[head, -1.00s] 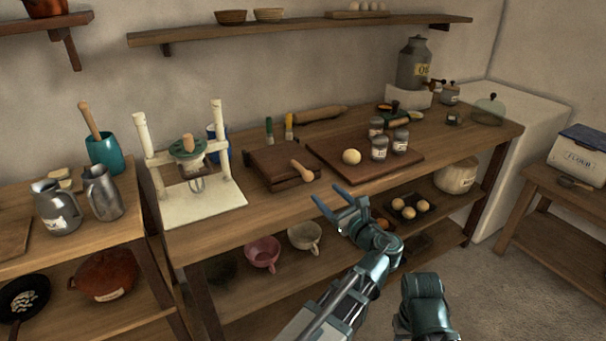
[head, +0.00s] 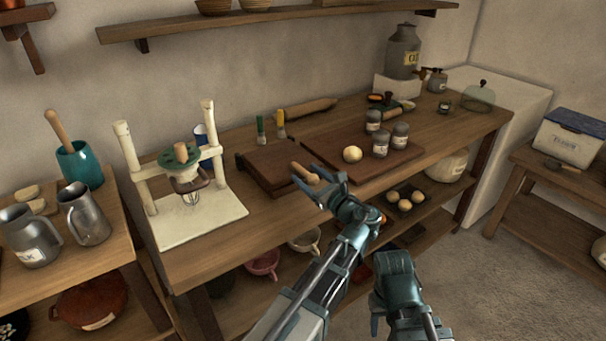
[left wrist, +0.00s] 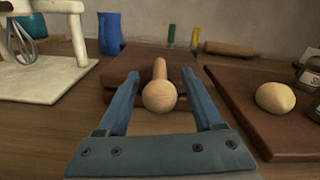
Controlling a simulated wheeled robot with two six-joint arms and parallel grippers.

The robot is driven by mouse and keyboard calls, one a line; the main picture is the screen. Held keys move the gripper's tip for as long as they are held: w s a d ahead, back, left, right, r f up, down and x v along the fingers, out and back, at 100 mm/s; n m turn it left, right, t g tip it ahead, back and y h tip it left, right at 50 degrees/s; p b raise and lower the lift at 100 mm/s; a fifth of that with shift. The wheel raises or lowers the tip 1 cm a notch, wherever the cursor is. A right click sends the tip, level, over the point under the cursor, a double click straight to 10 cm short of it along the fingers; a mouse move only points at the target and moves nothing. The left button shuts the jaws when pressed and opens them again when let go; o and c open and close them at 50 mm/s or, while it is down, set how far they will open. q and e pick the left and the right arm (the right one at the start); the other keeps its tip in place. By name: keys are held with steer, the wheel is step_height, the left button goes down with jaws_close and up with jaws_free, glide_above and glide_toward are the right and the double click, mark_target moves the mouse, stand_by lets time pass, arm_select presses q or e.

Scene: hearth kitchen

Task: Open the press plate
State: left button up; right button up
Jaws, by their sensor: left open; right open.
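The press (head: 268,163) is a low dark-brown wooden block on the counter, its plate lying flat on top. A light wooden handle (head: 304,173) with a round knob sticks out from it toward me; the left wrist view shows this knob (left wrist: 164,97) end-on. My left gripper (head: 318,182) is open at the handle, with one blue finger on each side of the knob in the left wrist view (left wrist: 160,78). I cannot tell whether the fingers touch it. My right gripper (head: 379,314) is open and empty, low in front of the counter.
A cream stand (head: 193,214) with a whisk is left of the press. A dark board (head: 340,162) with a dough ball (head: 352,154) and several jars is to the right.

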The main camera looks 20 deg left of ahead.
arm_select(q)
jaws_close()
stand_by(1.4)
